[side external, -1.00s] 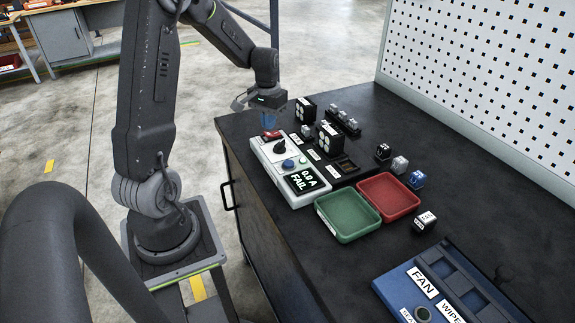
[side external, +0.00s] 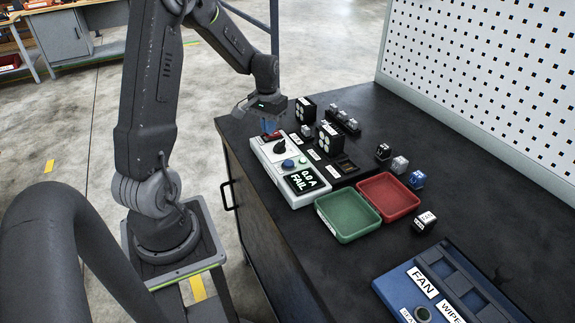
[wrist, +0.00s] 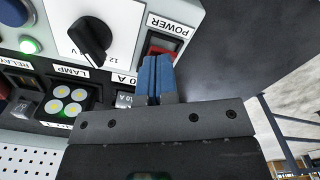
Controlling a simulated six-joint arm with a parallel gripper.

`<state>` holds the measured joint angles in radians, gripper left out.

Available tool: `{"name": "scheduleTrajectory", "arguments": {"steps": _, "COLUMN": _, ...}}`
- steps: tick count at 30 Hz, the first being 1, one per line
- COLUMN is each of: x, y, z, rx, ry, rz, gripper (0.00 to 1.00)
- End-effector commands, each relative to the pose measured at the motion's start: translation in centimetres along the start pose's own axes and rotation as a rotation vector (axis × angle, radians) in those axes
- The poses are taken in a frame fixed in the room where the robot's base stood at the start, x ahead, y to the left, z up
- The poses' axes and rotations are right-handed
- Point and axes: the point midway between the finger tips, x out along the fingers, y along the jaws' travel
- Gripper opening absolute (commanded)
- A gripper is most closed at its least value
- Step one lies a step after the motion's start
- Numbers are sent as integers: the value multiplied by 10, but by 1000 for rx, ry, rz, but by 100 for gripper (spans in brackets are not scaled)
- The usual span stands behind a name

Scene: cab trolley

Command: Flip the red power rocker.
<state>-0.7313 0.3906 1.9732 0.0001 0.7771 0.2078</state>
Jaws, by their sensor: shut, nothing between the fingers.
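The red power rocker (wrist: 159,50) sits in a dark frame beside the POWER label, at one end of the white tester box (wrist: 130,14). In the side view the rocker (side external: 273,136) is at the box's far left end. My gripper (wrist: 154,62) has blue fingers, closed together and empty. The fingertips overlap the rocker's near edge in the wrist view and hide part of it. In the side view my gripper (side external: 270,126) hangs just above the rocker; I cannot tell whether it touches.
The box carries a black knob (wrist: 90,40), a blue button (side external: 288,164) and a display (side external: 307,180) reading 0.0 A FAIL. A green light (wrist: 30,45) glows. Relays and lamps stand close by. Green (side external: 338,234) and red (side external: 414,212) trays lie nearer the camera.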

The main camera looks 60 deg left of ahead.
Motion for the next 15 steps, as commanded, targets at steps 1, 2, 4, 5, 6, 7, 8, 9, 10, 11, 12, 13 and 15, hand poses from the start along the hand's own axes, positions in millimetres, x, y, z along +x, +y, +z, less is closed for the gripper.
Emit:
{"name": "scheduleTrajectory", "arguments": {"steps": 1, "x": 1, "y": 0, "z": 0, "rx": 0, "ry": -1, "rz": 0, "gripper": 0}}
{"name": "scheduleTrajectory", "arguments": {"steps": 2, "x": 2, "y": 0, "z": 0, "rx": 0, "ry": -1, "rz": 0, "gripper": 0}}
{"name": "scheduleTrajectory", "arguments": {"steps": 4, "x": 3, "y": 0, "z": 0, "rx": 0, "ry": -1, "rz": 0, "gripper": 0}}
{"name": "scheduleTrajectory", "arguments": {"steps": 5, "x": 4, "y": 0, "z": 0, "rx": 0, "ry": -1, "rz": 1, "gripper": 0}}
{"name": "scheduleTrajectory", "arguments": {"steps": 6, "x": 4, "y": 0, "z": 0, "rx": 0, "ry": -1, "rz": 1, "gripper": 0}}
{"name": "scheduleTrajectory", "arguments": {"steps": 7, "x": 5, "y": 0, "z": 0, "rx": 0, "ry": -2, "rz": 1, "gripper": 0}}
{"name": "scheduleTrajectory", "arguments": {"steps": 8, "x": 5, "y": 0, "z": 0, "rx": 0, "ry": -2, "rz": 1, "gripper": 0}}
{"name": "scheduleTrajectory", "arguments": {"steps": 9, "x": 6, "y": 0, "z": 0, "rx": 0, "ry": -2, "rz": 1, "gripper": 0}}
{"name": "scheduleTrajectory", "arguments": {"steps": 10, "x": 7, "y": 0, "z": 0, "rx": 0, "ry": -2, "rz": 1, "gripper": 0}}
{"name": "scheduleTrajectory", "arguments": {"steps": 11, "x": 7, "y": 0, "z": 0, "rx": 0, "ry": -2, "rz": 1, "gripper": 0}}
{"name": "scheduleTrajectory", "arguments": {"steps": 12, "x": 8, "y": 0, "z": 0, "rx": 0, "ry": -1, "rz": 1, "gripper": 0}}
{"name": "scheduleTrajectory", "arguments": {"steps": 13, "x": 7, "y": 0, "z": 0, "rx": 0, "ry": -1, "rz": 0, "gripper": 0}}
{"name": "scheduleTrajectory", "arguments": {"steps": 15, "x": 6, "y": 0, "z": 0, "rx": 0, "ry": -1, "rz": 0, "gripper": 0}}
